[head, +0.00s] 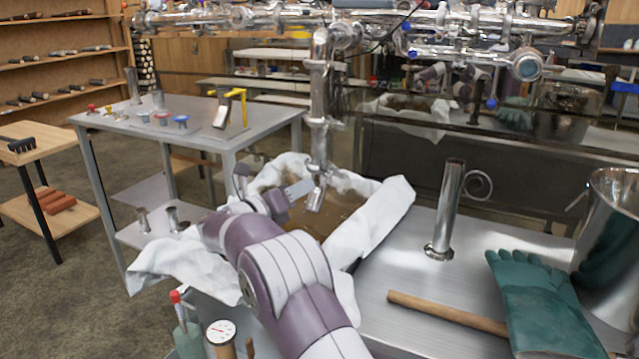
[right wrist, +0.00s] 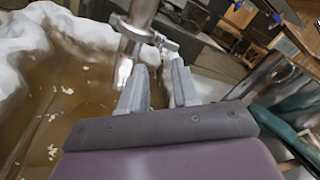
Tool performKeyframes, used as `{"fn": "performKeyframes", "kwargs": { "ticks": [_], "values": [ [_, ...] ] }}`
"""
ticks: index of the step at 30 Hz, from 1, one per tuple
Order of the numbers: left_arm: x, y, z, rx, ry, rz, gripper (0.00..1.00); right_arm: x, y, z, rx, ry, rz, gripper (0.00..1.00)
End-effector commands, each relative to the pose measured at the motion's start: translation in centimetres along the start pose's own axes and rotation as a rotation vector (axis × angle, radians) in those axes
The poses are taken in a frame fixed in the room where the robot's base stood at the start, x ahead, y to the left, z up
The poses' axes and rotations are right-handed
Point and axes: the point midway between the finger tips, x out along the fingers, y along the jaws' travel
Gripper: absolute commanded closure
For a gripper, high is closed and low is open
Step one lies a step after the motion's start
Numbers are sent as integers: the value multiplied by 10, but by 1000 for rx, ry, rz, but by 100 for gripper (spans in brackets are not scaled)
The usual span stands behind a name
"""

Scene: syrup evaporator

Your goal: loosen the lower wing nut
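A steel pipe (head: 320,95) hangs down over a cloth-lined basin, with clamps along its length. Its lower clamp (head: 319,180) sits near the open bottom end. In the right wrist view the lower clamp (right wrist: 143,30) carries a small wing nut (right wrist: 166,43) on its right side. My right gripper (head: 288,193) is just left of the pipe's lower end. My left gripper is not in view.
White cloth (head: 385,205) drapes the basin around brown liquid (head: 345,212). On the steel counter right of it are an upright tube (head: 448,205), a wooden handle (head: 445,313), green gloves (head: 540,305) and a steel pot (head: 612,240). A steel table (head: 255,130) stands behind left.

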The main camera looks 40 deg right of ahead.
Motion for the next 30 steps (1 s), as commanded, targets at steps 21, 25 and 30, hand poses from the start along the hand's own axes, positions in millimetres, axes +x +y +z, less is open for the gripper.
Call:
{"fn": "performKeyframes", "kwargs": {
  "ticks": [21,25,30],
  "values": [
    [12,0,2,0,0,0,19,64,0,0,-1,-1,1,92],
    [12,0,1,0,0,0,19,64,0,0,-1,-1,1,100],
    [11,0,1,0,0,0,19,64,0,0,-7,0,1,100]
  ]
}}
